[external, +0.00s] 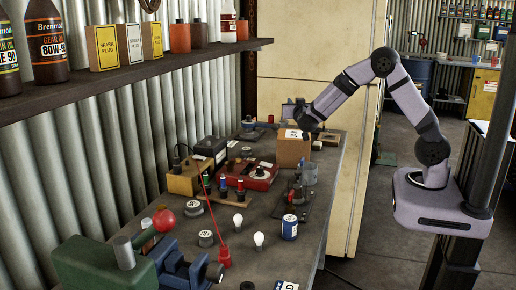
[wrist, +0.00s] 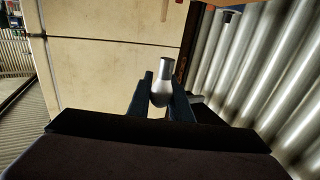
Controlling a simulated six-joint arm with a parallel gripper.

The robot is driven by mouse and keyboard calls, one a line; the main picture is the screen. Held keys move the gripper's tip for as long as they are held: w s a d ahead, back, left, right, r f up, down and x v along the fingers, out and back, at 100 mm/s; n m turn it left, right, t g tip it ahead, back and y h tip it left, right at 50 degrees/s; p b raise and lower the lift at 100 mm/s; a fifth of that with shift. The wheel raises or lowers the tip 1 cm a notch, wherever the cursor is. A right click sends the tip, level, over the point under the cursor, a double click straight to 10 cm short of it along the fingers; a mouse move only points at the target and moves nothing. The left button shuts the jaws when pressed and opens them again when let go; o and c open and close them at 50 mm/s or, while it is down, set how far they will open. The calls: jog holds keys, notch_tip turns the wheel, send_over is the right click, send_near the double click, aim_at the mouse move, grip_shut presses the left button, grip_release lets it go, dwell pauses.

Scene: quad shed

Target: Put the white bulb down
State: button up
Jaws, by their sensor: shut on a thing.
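My gripper (wrist: 162,97) is shut on a white bulb (wrist: 160,96) in the wrist view. The bulb's silver metal base (wrist: 167,68) points up and away from the fingers. In the external view my gripper (external: 290,110) is at the far part of the bench, above or just behind a cardboard box; the held bulb is too small to make out there. Two other pale bulbs stand on the near bench top, one upright at the left (external: 238,222) and one to its right (external: 258,240).
The grey bench (external: 330,180) is crowded: the cardboard box (external: 293,152), a red meter-like box (external: 250,176), a blue-and-white can (external: 289,228) and a green vise-like machine (external: 105,268). A shelf (external: 130,75) with bottles hangs at the left. The bench's front right is clearer.

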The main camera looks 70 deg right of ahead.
jog(key=shift+f+p, duration=0.45)
jog(key=shift+f, duration=2.5)
jog(key=shift+f, duration=0.2)
jog(key=o, duration=0.8)
jog(key=shift+r, duration=0.2)
jog(key=b+v, duration=0.3)
jog(key=v, duration=0.7)
jog(key=shift+s+a+f+b, duration=0.1)
jog(key=shift+a+b, duration=0.2)
jog(key=shift+s+a, duration=0.3)
jog(key=shift+a, duration=0.3)
